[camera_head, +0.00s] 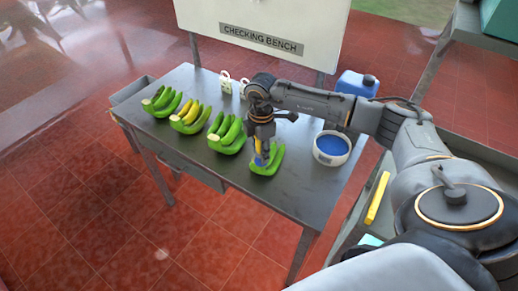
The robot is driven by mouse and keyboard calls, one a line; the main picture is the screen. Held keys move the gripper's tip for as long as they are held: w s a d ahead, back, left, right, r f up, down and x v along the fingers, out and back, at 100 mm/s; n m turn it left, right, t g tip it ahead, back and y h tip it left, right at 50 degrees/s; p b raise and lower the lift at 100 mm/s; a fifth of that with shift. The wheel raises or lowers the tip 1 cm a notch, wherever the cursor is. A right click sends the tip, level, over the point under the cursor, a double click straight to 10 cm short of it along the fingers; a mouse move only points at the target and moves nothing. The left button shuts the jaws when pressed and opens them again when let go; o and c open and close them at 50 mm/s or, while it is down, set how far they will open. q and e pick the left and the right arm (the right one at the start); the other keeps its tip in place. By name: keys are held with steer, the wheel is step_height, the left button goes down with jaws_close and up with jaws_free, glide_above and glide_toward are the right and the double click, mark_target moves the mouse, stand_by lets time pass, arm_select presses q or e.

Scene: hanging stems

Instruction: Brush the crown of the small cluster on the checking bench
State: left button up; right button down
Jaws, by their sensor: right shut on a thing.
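The checking bench (296,190) is a dark grey table under a sign reading CHECKING BENCH. A small green banana cluster (268,168) lies at the right end of a row of clusters, directly under my right gripper (262,150). The gripper points down and is shut on a thin brush with a yellow and blue part (259,160) showing just above the cluster. Whether the brush touches the crown cannot be told, as the gripper hides the cluster's upper part. My left gripper is not in view.
Other clusters are a green one (162,101), a yellow-green one (190,116) and a larger green one (227,133). A white bowl with blue contents (331,148) stands right of the gripper. A blue jug (356,84) stands behind my arm. The bench's front right is clear.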

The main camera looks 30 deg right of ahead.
steer(key=shift+w+a+b, duration=0.2)
steer(key=shift+w+a, duration=0.1)
steer(key=shift+w, duration=0.2)
steer(key=shift+w+a+b, duration=0.2)
steer(key=shift+w+a, duration=0.05)
steer(key=shift+w, duration=0.25)
steer(key=shift+s+d, duration=0.1)
steer(key=shift+s+d+p, duration=0.2)
steer(key=shift+s+d, duration=0.05)
steer(key=shift+s, duration=0.25)
steer(key=shift+s+d+p, duration=0.2)
steer(key=shift+s, duration=0.25)
steer(key=shift+w+a+b, duration=0.2)
steer(key=shift+w+a, duration=0.1)
steer(key=shift+w, duration=0.25)
steer(key=shift+w+a+b, duration=0.2)
steer(key=shift+w+a, duration=0.05)
steer(key=shift+w, duration=0.25)
steer(key=shift+s+d, duration=0.1)
steer(key=shift+s, duration=0.05)
